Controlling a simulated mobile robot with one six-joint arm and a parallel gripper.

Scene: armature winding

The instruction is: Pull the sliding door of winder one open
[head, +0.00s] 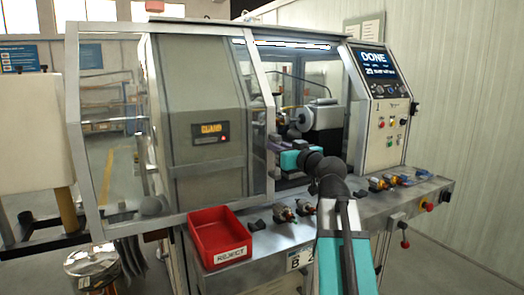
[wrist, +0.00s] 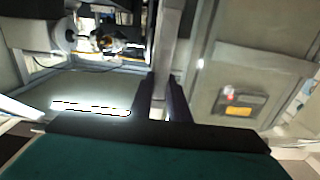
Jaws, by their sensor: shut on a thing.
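The sliding door (head: 259,70) of the winder is a clear panel in a grey metal frame. It stands to the left in the head view, its left end reaching past the cabinet, and the right part of the opening is uncovered. My gripper (head: 272,146) is at the door's right upright. In the wrist view my gripper's dark fingers (wrist: 163,98) are shut on either side of a grey vertical bar, the door handle or frame edge (wrist: 167,45). The exact grip point is partly hidden by the fingers.
A control panel (head: 378,75) reading DONE is at the right. A red REJECT bin (head: 219,232) and several small parts sit on the front ledge below my arm.

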